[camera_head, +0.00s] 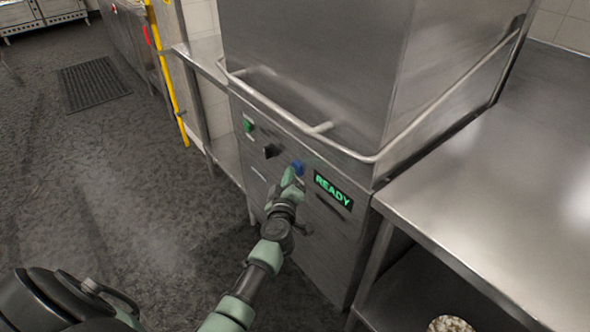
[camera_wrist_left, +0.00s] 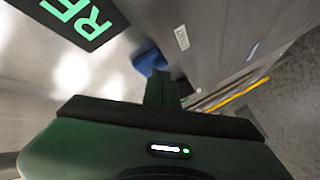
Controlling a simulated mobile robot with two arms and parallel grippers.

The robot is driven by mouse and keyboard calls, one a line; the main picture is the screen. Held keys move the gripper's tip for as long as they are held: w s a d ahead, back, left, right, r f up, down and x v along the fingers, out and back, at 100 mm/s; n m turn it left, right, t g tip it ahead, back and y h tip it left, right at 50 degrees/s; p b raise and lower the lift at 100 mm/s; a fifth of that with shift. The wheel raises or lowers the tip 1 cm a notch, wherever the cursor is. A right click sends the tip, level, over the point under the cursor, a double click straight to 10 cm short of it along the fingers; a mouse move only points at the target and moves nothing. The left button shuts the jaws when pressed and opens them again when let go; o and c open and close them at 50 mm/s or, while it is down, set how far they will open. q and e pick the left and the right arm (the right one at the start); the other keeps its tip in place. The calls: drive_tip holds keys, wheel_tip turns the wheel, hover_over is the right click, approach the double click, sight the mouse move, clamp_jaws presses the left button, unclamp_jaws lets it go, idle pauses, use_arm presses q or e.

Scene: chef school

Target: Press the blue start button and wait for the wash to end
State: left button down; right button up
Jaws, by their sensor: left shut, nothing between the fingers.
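The blue start button (camera_head: 298,168) is on the front panel of a steel hood dishwasher (camera_head: 310,75). A display (camera_head: 333,190) to the right of the button reads "READY" in green. My left gripper (camera_head: 291,174) is shut and empty, its fingertips at or just in front of the button. In the left wrist view the blue button (camera_wrist_left: 148,58) shows right beyond the shut fingers (camera_wrist_left: 161,88), which hide part of it. I cannot tell whether they touch. The display (camera_wrist_left: 85,18) is partly in that view too. My right gripper is not in view.
A green button (camera_head: 249,126) and a black knob (camera_head: 270,151) are on the panel to the left. A tubular handle (camera_head: 300,125) runs around the hood. A steel counter (camera_head: 500,190) stands at the right. The dark floor (camera_head: 120,170) at the left is open.

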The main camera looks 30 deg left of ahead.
use_arm(q)
drive_tip(key=shift+w+d, duration=0.1)
drive_tip(key=shift+w, duration=0.1)
idle(0.5)
drive_tip(key=shift+s+a+p, duration=0.35)
drive_tip(key=shift+s+p, duration=0.1)
drive_tip(key=shift+s, duration=0.45)
drive_tip(key=s, duration=0.1)
drive_tip(key=s+a+p, duration=0.1)
drive_tip(key=s, duration=0.1)
drive_tip(key=s+a, duration=0.1)
drive_tip(key=shift+s, duration=0.3)
idle(0.5)
